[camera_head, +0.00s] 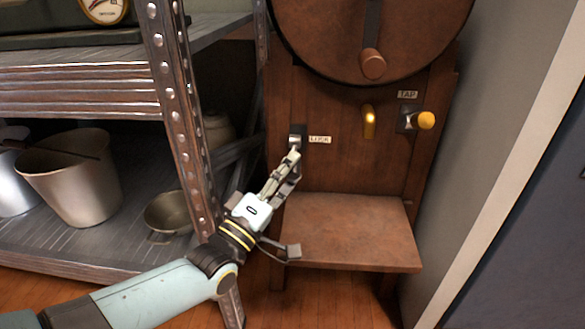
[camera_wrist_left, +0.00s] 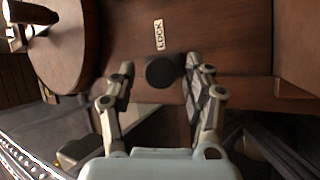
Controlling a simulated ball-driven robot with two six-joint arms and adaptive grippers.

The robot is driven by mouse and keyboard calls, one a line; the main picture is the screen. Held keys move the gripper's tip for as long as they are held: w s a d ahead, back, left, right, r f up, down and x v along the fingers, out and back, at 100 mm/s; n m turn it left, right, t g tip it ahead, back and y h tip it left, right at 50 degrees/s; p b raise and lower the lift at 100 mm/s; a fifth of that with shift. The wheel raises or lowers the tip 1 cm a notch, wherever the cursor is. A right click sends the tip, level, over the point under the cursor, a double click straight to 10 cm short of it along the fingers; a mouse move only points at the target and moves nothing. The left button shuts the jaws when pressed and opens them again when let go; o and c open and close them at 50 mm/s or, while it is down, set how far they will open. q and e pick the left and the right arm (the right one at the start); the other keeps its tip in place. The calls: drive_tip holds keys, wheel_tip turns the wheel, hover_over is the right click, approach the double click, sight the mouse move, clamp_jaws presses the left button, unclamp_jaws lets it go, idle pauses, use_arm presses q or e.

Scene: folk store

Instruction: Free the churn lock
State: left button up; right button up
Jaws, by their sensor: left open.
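The churn is a brown wooden cabinet (camera_head: 340,175) with a round drum (camera_head: 330,35) on top. In the left wrist view the lock shows as a dark round knob (camera_wrist_left: 160,72) beside the label (camera_wrist_left: 158,34). My left gripper (camera_head: 291,163) is open just below the lock in the head view. In the left wrist view its fingers (camera_wrist_left: 161,85) stand on either side of the knob; contact cannot be told. My right gripper is out of view.
A crank handle (camera_head: 373,64) juts from the drum. A brass spout (camera_head: 369,121) and a yellow tap knob (camera_head: 425,120) are right of the lock. A wooden ledge (camera_head: 350,225) lies below. A metal rack post (camera_head: 180,110) stands close left, with buckets (camera_head: 75,185) on its shelf.

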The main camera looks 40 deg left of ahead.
use_arm(q)
drive_tip(key=shift+x, duration=0.9)
clamp_jaws()
